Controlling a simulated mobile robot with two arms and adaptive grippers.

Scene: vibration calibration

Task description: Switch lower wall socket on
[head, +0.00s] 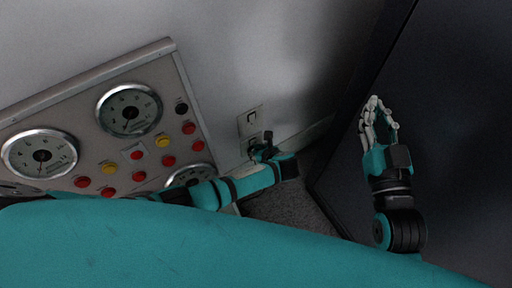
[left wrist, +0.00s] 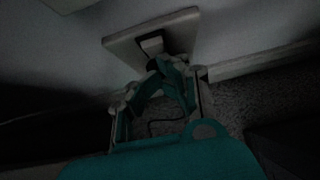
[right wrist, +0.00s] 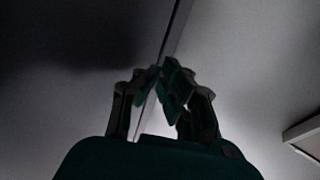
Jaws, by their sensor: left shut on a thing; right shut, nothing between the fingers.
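The upper wall socket (head: 251,118) is a light plate with a dark-edged square on the grey wall. The lower wall socket (head: 249,142) is just below it and partly hidden by my left gripper (head: 263,146). In the left wrist view, a light socket plate (left wrist: 182,34) has a pale raised piece with a dark part under it. My left gripper also shows there (left wrist: 163,68), its fingertips shut on a small dark piece at the plate's lower edge; the fingers hide most of it. My right gripper (head: 373,102) is shut and empty, away from the sockets.
A grey panel (head: 82,121) with round gauges and red and yellow buttons stands left of the sockets. A large dark surface (head: 455,130) fills the right side. A thin dark cable (left wrist: 152,130) shows beneath my left fingers. Dark carpet (head: 290,207) lies below.

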